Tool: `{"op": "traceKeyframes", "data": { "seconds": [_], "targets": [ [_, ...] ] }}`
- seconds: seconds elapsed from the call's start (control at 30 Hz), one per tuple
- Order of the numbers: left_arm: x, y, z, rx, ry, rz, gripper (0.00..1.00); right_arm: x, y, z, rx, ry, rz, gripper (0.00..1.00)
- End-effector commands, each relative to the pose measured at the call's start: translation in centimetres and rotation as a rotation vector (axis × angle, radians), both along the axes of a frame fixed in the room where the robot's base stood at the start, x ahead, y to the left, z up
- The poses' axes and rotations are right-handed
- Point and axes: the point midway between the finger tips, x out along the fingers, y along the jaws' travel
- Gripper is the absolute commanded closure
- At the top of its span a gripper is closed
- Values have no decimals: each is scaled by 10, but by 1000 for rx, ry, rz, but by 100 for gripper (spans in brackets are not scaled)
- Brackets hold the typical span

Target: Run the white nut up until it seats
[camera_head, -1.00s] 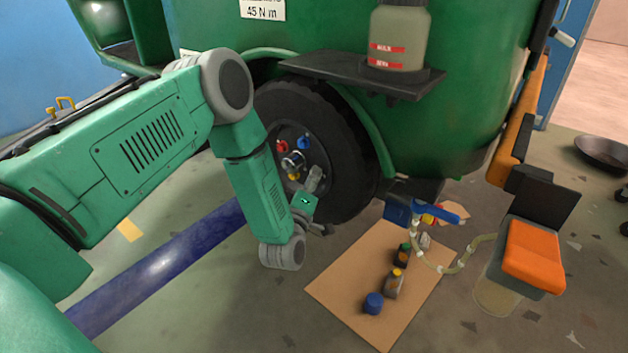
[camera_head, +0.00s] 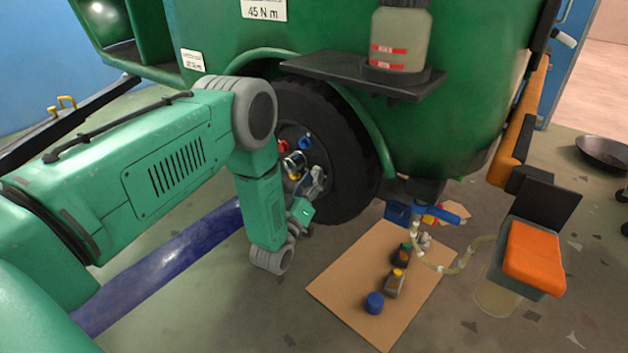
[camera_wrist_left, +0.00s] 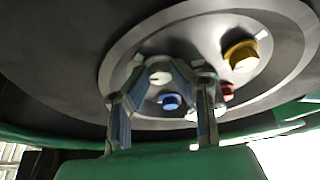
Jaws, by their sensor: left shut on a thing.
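The white nut (camera_wrist_left: 160,72) sits on the hub face of the black-tyred wheel (camera_head: 345,160), between my left gripper's fingertips in the left wrist view. My left gripper (camera_wrist_left: 162,82) is shut on it, a finger on each side. In the head view my left gripper (camera_head: 315,182) reaches up to the hub from the lower right, and the white nut cannot be made out clearly there. A red nut (camera_head: 283,146), a blue nut (camera_head: 305,141) and a yellow nut (camera_head: 295,176) are on the same hub. My right gripper is not in view.
A green vehicle body and a black shelf (camera_head: 360,75) with a bottle (camera_head: 398,40) overhang the wheel. A cardboard sheet (camera_head: 345,285) with small bottles and a blue cap lies on the floor. An orange-topped box (camera_head: 533,252) stands at right.

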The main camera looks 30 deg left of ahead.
Motion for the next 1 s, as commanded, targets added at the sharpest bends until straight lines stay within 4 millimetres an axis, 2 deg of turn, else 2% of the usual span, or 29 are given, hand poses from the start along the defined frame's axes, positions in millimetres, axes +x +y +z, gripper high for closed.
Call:
{"op": "traceKeyframes", "data": {
  "seconds": [0.47,0.5,0.83,1.0],
  "targets": [
    [-1,4,-3,14,5,8,100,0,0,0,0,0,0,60],
    [-1,4,-3,14,5,8,72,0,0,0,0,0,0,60],
    [-4,1,-4,12,7,3,72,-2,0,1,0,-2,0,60],
    [-25,-1,-13,11,12,3,72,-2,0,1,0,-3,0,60]
  ]
}}
